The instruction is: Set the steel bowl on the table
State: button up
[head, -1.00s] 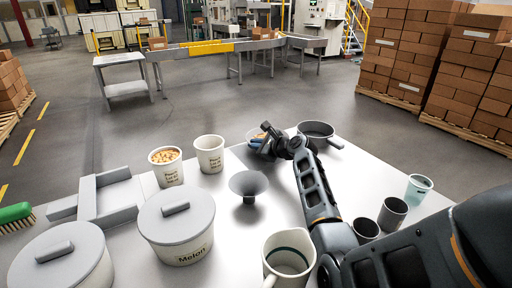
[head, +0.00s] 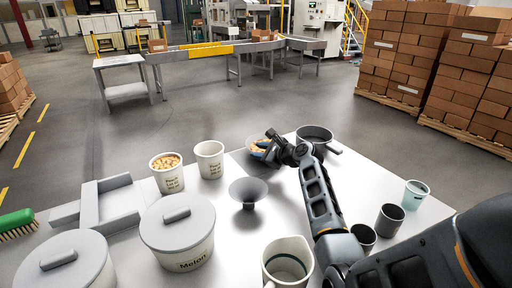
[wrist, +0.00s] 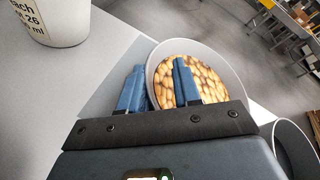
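A light grey bowl (head: 250,139), which looks like the steel bowl, is at the table's far edge, full of tan, nut-like pieces. It also shows in the wrist view (wrist: 228,58). My gripper (head: 262,150) is at the bowl and partly hides it in the head view. In the wrist view my gripper (wrist: 158,78) has its two blue fingers spread apart. The left finger is outside the bowl's near-left rim and the right finger is over its contents, with the rim between them. The bowl's underside is hidden. The table (head: 225,240) is pale grey.
A grey pan (head: 314,132) stands close right of the bowl. A funnel (head: 248,190) and two white tubs (head: 210,160) (head: 167,178) are to the left. Lidded drums (head: 177,240), a jug (head: 288,265) and several cups (head: 389,220) crowd the front.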

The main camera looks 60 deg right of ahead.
jog(key=p+v, duration=0.4)
jog(key=v, duration=0.5)
jog(key=shift+s+a+r+p, duration=0.1)
jog(key=shift+s+r+p, duration=0.1)
jog(key=shift+p, duration=0.2)
